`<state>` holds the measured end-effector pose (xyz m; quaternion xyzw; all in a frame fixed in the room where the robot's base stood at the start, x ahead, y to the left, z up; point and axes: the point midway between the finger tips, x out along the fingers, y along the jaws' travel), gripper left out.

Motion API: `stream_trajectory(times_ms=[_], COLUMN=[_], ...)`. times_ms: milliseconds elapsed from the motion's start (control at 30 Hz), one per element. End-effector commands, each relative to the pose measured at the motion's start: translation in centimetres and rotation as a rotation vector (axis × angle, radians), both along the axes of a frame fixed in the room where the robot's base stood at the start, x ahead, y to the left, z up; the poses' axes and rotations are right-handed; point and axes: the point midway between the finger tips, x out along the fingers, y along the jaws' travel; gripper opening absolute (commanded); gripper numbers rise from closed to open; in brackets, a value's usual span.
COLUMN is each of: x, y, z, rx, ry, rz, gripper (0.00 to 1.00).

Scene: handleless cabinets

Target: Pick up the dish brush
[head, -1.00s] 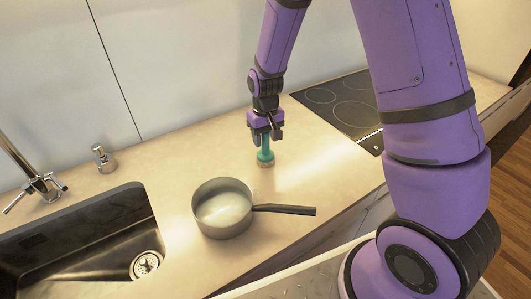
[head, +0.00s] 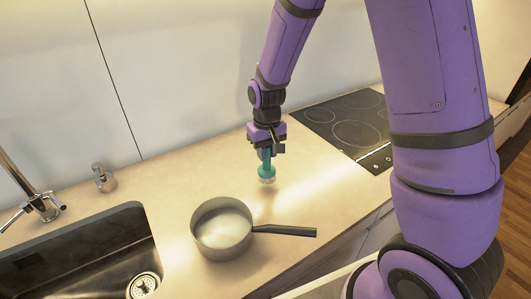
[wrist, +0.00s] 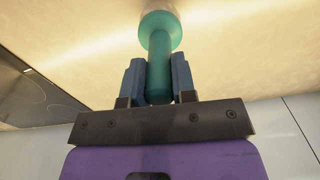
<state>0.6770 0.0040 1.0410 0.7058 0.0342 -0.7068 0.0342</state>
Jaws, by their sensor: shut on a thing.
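The dish brush (head: 266,170) is teal with a pale bristle end pointing down. My gripper (head: 266,147) is shut on its handle and holds it upright, bristles down, over the counter behind the saucepan. A shadow on the counter lies below the brush, which appears to be slightly above the surface. In the wrist view the brush (wrist: 159,55) stands between the two blue fingers (wrist: 158,82), with its wide head away from the gripper.
A grey saucepan (head: 222,240) stands on the counter (head: 170,205), its handle pointing right. A sink (head: 85,255) and faucet are at the left, with a soap dispenser (head: 103,177). A black cooktop (head: 345,125) is at the right. The wall is behind.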

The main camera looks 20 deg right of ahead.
Motion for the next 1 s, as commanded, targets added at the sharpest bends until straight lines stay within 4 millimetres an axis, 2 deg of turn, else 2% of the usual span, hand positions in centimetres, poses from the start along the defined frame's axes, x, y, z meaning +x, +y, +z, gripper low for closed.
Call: stream_trajectory(times_ms=[300, 500, 700, 1000], x=[-7.2, -10.6, -12.7, -13.6], y=[1.6, 2.4, 2.8, 3.0], z=[0.7, 1.1, 1.2, 1.3], rx=[0.001, 0.001, 0.000, 0.000], ry=[-0.002, -0.002, -0.001, -0.002], rz=[0.004, 0.002, 0.002, 0.000], gripper=[0.01, 0.01, 0.01, 0.01])
